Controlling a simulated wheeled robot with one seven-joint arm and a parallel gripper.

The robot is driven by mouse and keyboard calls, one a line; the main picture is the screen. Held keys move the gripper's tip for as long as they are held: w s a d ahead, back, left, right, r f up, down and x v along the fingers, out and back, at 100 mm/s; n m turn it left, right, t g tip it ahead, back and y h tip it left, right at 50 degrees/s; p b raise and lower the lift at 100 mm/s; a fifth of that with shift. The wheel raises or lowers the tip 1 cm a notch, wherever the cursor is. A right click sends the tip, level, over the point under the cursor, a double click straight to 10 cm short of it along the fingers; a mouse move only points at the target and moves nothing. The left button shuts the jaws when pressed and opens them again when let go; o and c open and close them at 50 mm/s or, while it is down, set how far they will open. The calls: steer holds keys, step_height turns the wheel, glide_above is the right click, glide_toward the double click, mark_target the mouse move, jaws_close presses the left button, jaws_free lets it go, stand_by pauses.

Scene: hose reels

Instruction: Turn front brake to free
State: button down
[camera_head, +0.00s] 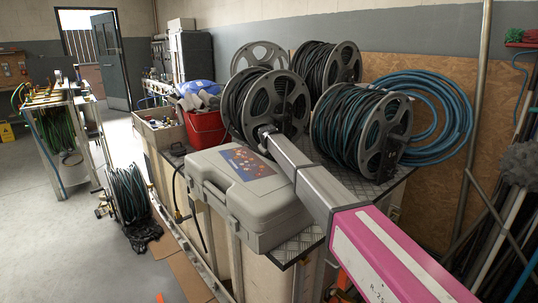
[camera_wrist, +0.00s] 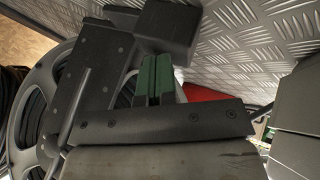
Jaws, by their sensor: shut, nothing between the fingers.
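The front hose reel (camera_head: 285,104), wound with dark hose, stands on the metal-plated worktop (camera_head: 300,246). My gripper (camera_head: 266,131) is at its lower front, close to the rim. In the wrist view my gripper (camera_wrist: 157,80) has green finger pads pressed together, with nothing between them. The reel's grey rim (camera_wrist: 24,125) shows at the left of that view. A dark block (camera_wrist: 166,28) lies just beyond the pads; I cannot tell what it is or whether they touch. I cannot make out the front brake or its setting; my gripper and arm cover part of the reel.
A grey case (camera_head: 240,190) lies on the worktop just left of my arm. A red bucket (camera_head: 205,128) stands behind it. A second reel (camera_head: 362,130) with blue-green hose stands right of the arm, and further reels stand behind. A wooden wall panel (camera_head: 440,190) closes the right side.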

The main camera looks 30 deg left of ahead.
steer(key=shift+d, duration=0.1)
steer(key=n, duration=0.1)
steer(key=w+n+y, duration=0.1)
steer(key=shift+d+n+g+y, duration=0.3)
steer(key=shift+d+n+g, duration=0.1)
steer(key=w+n+g+y, duration=0.1)
steer(key=n, duration=0.1)
steer(key=w+n+g+y, duration=0.1)
steer(key=n, duration=0.1)
steer(key=shift+w+d+n, duration=0.1)
steer(key=shift+d+n, duration=0.2)
steer(key=shift+d, duration=0.05)
steer(key=w+n+g, duration=0.1)
steer(key=n+g, duration=0.1)
steer(key=n, duration=0.1)
steer(key=shift+w+n+g+y, duration=0.3)
steer(key=shift+w+y, duration=0.05)
steer(key=shift+y, duration=0.05)
steer(key=n, duration=0.1)
steer(key=w+n+g, duration=0.1)
steer(key=n+g, duration=0.1)
steer(key=shift+w+a, duration=0.25)
steer(key=shift+w+a+n+g, duration=0.15)
steer(key=shift+n+g, duration=0.25)
steer(key=shift+n, duration=0.4)
steer(key=shift+w, duration=0.2)
steer(key=shift+a, duration=0.2)
